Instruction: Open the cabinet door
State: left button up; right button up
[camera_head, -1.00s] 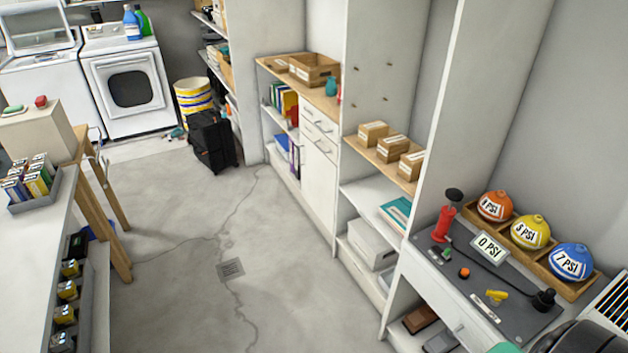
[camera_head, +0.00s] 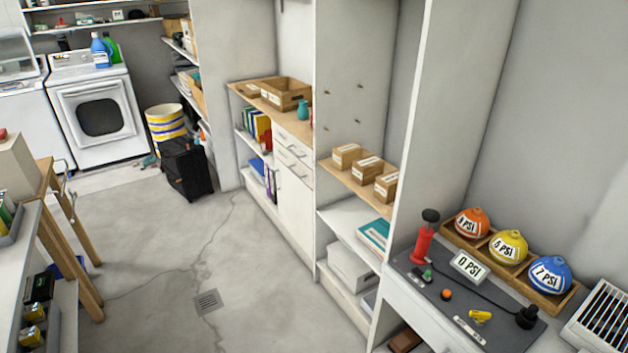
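A white cabinet (camera_head: 294,203) stands in the shelving along the right wall, beyond the open shelf with small boxes. Its door, below two drawers (camera_head: 294,153), looks closed, with a small handle near its upper part. Its wooden top (camera_head: 268,100) carries a wooden crate (camera_head: 286,93) and a teal vase (camera_head: 303,111). Neither of my grippers is in view.
The concrete floor (camera_head: 150,240) in the middle is clear, with a drain grate (camera_head: 208,303). A black suitcase (camera_head: 186,169) stands at the back. A wooden-legged table (camera_head: 70,250) is at left. A workbench (camera_head: 465,285) with labelled balls is at right.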

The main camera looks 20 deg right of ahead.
aim_at(296, 198)
jog(key=i+j+z, duration=0.1)
jog(key=i+z, duration=0.2)
jog(key=i, duration=0.15)
jog(key=i+j+z, duration=0.15)
jog(key=i+z, duration=0.15)
jog(key=i+j+z, duration=0.35)
jog(key=i, duration=0.2)
